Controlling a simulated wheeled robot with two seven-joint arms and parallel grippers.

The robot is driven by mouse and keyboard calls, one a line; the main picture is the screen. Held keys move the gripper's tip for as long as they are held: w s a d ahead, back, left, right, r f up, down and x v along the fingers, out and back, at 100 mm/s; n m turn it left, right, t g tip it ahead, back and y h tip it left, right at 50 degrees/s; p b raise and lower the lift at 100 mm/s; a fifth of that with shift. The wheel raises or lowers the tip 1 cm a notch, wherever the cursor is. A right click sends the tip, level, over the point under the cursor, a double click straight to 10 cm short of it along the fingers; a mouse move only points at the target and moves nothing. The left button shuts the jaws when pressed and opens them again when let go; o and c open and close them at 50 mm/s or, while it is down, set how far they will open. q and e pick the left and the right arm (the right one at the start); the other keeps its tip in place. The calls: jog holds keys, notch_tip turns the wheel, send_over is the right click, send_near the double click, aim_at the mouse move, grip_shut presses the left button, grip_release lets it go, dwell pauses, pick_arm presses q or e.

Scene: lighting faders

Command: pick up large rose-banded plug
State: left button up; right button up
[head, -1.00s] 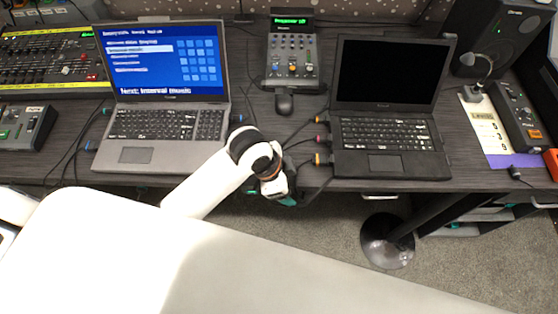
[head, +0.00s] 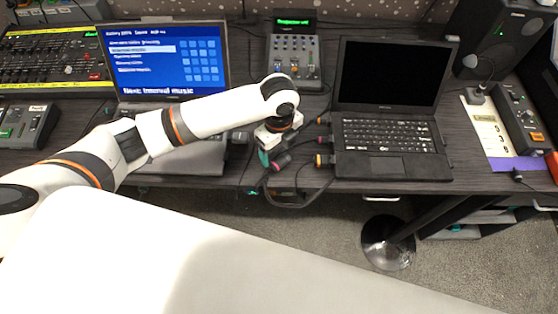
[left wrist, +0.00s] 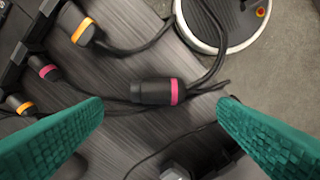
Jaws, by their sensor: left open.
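The large rose-banded plug (left wrist: 150,92) is a thick black plug with a rose band, lying on the dark wood desk in the left wrist view. A black cable runs from its banded end. In the head view the plug (head: 282,162) lies near the desk's front edge, left of the black laptop. My left gripper (head: 268,157) is open just above and beside it. In the left wrist view its two teal fingers stand apart on either side of the plug, with nothing held. Whether they touch it cannot be told. My right gripper is not in view.
A smaller rose-banded plug (left wrist: 47,72) and orange-banded plugs (left wrist: 82,32) sit at the side of the black laptop (head: 385,135). Loose cables cross the desk around the large plug. The blue-screened laptop (head: 165,60) stands left, partly behind my arm. A mixer (head: 294,60) stands behind.

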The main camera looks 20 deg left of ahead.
aim_at(280, 159)
pick_arm(q)
notch_tip(280, 159, down, 6)
jog(key=shift+w+f+p, duration=0.1)
jog(key=shift+f+p, duration=0.15)
jog(key=shift+p, duration=0.1)
jog(key=shift+c, duration=0.3)
jog(key=c, duration=1)
jog(key=shift+r, duration=0.1)
